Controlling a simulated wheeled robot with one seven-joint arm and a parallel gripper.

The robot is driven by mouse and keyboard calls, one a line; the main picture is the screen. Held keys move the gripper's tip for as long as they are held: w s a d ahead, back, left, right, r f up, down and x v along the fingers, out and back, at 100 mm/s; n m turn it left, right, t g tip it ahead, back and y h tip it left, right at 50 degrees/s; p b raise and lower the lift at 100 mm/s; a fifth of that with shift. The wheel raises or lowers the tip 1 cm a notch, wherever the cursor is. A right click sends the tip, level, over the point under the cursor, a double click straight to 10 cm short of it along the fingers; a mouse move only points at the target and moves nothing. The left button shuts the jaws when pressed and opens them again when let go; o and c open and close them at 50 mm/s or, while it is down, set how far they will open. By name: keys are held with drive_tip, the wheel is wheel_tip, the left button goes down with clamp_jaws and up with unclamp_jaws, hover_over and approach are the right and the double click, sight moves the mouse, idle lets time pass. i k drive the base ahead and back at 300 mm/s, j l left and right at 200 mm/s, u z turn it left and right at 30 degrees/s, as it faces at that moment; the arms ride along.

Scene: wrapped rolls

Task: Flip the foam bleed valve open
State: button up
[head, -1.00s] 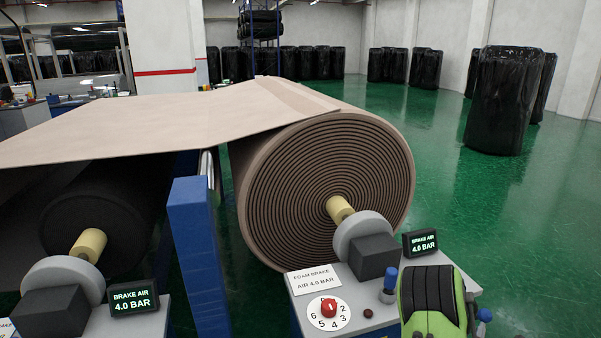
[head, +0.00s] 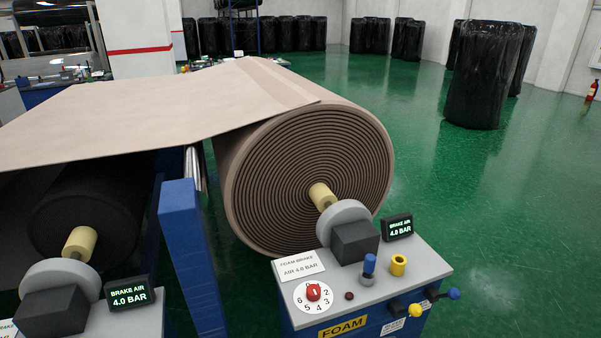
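The foam stand (head: 427,262) is a grey-topped box at the lower right with a yellow FOAM plate (head: 343,327). On its front face near the right corner are small yellow fittings (head: 414,310) and dark levers, one ending in a blue knob (head: 453,294). White labels (head: 392,326) sit beside them, too small to read, so I cannot tell which fitting is the bleed valve or how it is set. My gripper is out of view.
The stand's top carries a red-knobbed dial (head: 313,292), a blue-capped post (head: 369,265), a yellow cup-like fitting (head: 398,265) and a 4.0 BAR display (head: 397,228). The large foam roll (head: 290,185) stands behind. Green floor (head: 480,200) to the right is clear.

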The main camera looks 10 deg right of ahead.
sight(415, 310)
drive_tip(key=z, duration=1.2)
drive_tip(key=i+u, duration=0.15)
drive_tip(key=u, duration=0.3)
drive_tip(key=i+l+u, duration=0.1)
drive_tip(key=u, duration=0.35)
drive_tip(key=i+l+u, duration=0.1)
drive_tip(key=u, duration=0.4)
drive_tip(key=i+l+u, duration=0.15)
drive_tip(key=u, duration=0.3)
drive_tip(key=l+u, duration=0.25)
drive_tip(key=u, duration=0.2)
drive_tip(key=i, duration=0.05)
